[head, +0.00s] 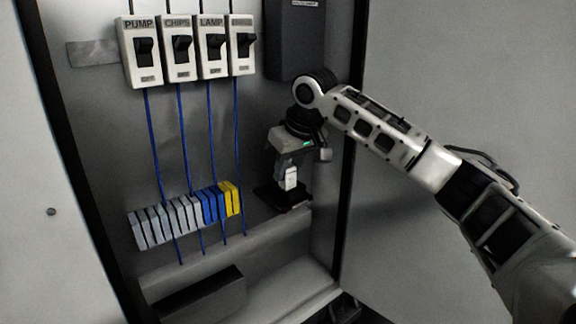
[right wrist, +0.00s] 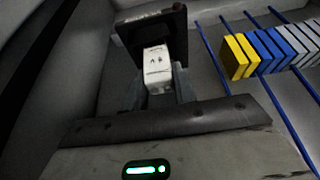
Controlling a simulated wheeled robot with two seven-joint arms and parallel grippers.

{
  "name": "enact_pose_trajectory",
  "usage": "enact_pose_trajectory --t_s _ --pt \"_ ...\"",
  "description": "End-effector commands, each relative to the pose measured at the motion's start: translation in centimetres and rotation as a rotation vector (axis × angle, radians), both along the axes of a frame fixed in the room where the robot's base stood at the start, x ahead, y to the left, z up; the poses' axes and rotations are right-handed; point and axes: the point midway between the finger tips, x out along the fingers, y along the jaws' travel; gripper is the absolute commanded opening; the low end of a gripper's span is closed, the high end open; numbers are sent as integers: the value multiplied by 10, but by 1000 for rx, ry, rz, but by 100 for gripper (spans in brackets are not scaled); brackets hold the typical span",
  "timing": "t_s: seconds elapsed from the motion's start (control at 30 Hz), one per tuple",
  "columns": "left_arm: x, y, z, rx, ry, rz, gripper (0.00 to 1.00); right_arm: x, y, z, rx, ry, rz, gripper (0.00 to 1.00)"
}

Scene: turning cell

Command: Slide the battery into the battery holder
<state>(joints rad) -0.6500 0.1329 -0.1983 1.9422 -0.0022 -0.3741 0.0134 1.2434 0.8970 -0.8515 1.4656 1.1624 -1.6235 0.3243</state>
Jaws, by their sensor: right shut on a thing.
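The battery (head: 290,178) is a small white block with dark marks on its face. It is between the fingers of my right gripper (head: 290,182), which points down and is shut on it. In the right wrist view the battery (right wrist: 154,68) stands out beyond the fingertips (right wrist: 160,96). The battery holder appears to be the black piece (head: 284,198) just below the battery at the lower right of the cabinet. In the right wrist view this dark piece (right wrist: 134,34) is right at the battery's far end. I cannot tell whether the battery's end is inside it. My left gripper is not in view.
Several labelled switches (head: 178,50) are at the cabinet's top, with blue wires (head: 183,150) running down. A row of grey, blue and yellow terminal blocks (head: 160,222) is left of the gripper. A dark box (head: 296,40) is above, and the cabinet's right edge (head: 347,205) is close.

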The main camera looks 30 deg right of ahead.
Motion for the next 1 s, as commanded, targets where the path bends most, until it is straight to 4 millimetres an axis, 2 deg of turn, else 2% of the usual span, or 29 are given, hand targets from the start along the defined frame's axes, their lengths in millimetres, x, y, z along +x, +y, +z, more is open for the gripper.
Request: enact_pose_trajectory --t_s 0.47,0.5,0.57,0.87,1.0 --pt "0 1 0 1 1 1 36 0 0 -3 1 -1 0 0" --pt "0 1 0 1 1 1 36 0 0 -3 1 -1 0 38" --pt "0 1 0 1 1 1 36 0 0 -3 1 -1 0 52" --pt "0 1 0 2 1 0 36 0 0 -3 0 0 0 52" --pt "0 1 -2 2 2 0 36 -4 0 8 0 -2 0 52"
